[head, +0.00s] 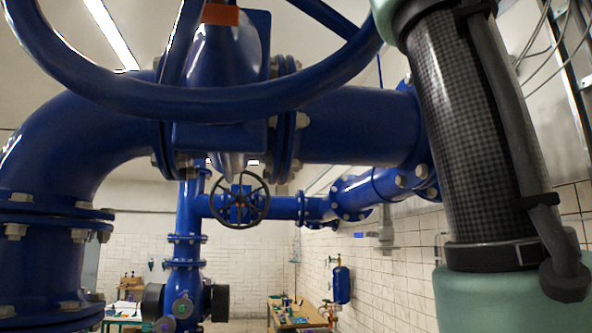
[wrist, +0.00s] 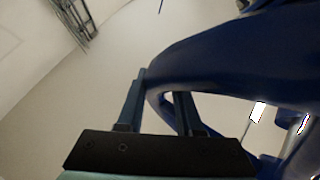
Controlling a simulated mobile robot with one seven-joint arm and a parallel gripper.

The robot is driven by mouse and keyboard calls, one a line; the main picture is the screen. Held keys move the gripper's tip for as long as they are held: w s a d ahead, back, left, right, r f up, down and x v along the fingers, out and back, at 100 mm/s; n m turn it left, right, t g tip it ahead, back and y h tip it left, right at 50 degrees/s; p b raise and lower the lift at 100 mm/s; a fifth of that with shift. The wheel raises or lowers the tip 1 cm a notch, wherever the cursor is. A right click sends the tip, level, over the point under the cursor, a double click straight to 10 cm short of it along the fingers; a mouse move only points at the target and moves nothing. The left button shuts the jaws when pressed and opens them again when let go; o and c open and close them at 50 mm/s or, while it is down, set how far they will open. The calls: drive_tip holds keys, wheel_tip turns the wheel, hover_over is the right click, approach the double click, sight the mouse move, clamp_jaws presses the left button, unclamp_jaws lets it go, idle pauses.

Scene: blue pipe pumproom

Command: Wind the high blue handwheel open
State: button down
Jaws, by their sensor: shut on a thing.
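The high blue handwheel (head: 230,103) fills the top of the head view, close to the camera. Its thick rim curves across from left to right, and its upper part is cut off by the frame. In the wrist view the blue rim (wrist: 230,55) runs between the two dark fingers of my gripper (wrist: 160,90). The gripper is shut on the rim, one finger on each side. In the head view my gripper is out of sight; only my arm shows at the right.
Behind the wheel is a blue valve body (head: 222,140) on a large flanged pipe (head: 360,127). A smaller dark handwheel (head: 240,200) sits farther back. A wooden bench (head: 298,315) and a blue cylinder (head: 342,284) stand by the tiled right wall.

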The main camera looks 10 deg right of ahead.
drive_tip(key=shift+s+a+r+n+t+y, duration=0.15)
drive_tip(key=shift+r+n+t+y, duration=0.3)
drive_tip(key=shift+r+n+y, duration=0.45)
drive_tip(key=shift+w+a+r+n+t+y, duration=0.1)
drive_tip(key=shift+r+n+t+y, duration=0.45)
drive_tip(key=shift+n+y, duration=0.65)
drive_tip(key=shift+s+a+r+n+t+y, duration=0.15)
drive_tip(key=shift+r+n+t+y, duration=0.25)
drive_tip(key=shift+r+n+y, duration=0.55)
drive_tip(key=shift+w+f, duration=0.1)
drive_tip(key=shift+f, duration=0.05)
drive_tip(key=c, duration=0.6)
unclamp_jaws()
drive_tip(key=shift+h, duration=0.25)
drive_tip(key=shift+f, duration=0.15)
drive_tip(key=shift+f+b, duration=0.2)
drive_tip(key=shift+b, duration=0.15)
drive_tip(key=shift+b+v, duration=4.7)
drive_tip(key=shift+v, duration=1.5)
drive_tip(key=shift+r, duration=0.15)
